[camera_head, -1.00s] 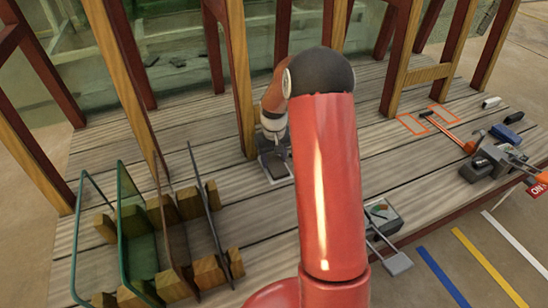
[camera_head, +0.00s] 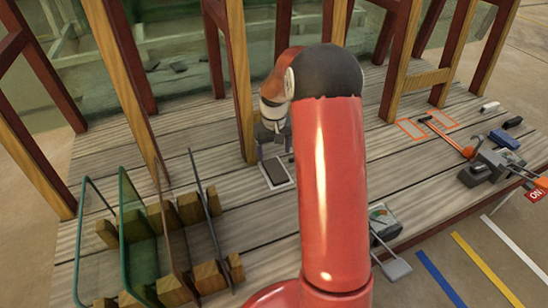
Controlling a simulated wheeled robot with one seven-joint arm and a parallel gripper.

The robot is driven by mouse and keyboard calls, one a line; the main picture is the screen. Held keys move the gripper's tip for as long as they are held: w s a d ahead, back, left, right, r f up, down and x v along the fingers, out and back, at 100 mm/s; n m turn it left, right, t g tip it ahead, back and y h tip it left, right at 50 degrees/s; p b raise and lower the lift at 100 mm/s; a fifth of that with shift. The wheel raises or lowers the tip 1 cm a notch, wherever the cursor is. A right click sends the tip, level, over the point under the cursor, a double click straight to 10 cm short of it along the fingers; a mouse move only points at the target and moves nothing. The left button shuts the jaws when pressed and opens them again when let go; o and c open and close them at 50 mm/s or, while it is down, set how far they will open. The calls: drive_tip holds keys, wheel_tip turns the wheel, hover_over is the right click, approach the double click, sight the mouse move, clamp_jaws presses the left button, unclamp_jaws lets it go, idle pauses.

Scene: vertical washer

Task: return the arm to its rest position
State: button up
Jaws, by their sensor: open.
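My red arm rises through the middle of the view, with its black elbow at the top. My gripper (camera_head: 274,150) shows partly, left of the elbow and beyond it. Its fingers point down and are apart, with nothing seen between them. It appears above and behind a dark flat block on a pale plate (camera_head: 277,174) on the wooden deck (camera_head: 210,150). The arm hides part of the wrist and the deck behind it.
Glass panes (camera_head: 140,240) stand in wooden slotted blocks at the left front. Wooden posts (camera_head: 232,75) rise close behind the gripper. A grey gauge box (camera_head: 382,220) sits right of the arm. An orange-handled tool (camera_head: 450,140) and a clamp-like device (camera_head: 490,165) lie at the right.

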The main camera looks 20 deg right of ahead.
drive_tip(key=s+a+r+t+p, duration=0.1)
drive_tip(key=s+a+r+p, duration=0.15)
drive_tip(key=s+r, duration=0.45)
drive_tip(key=s+a+r+t+p, duration=0.1)
drive_tip(key=s+a+r, duration=0.3)
drive_tip(key=r, duration=0.8)
drive_tip(key=s+a+r+t+p, duration=0.1)
drive_tip(key=s+a+r, duration=0.1)
drive_tip(key=s, duration=0.7)
drive_tip(key=s+a+r+t+p, duration=0.2)
drive_tip(key=s+r, duration=0.2)
drive_tip(key=s, duration=0.5)
drive_tip(key=shift+s+a+r+t, duration=0.2)
drive_tip(key=shift+a+r+t, duration=0.1)
drive_tip(key=shift+a+r, duration=0.1)
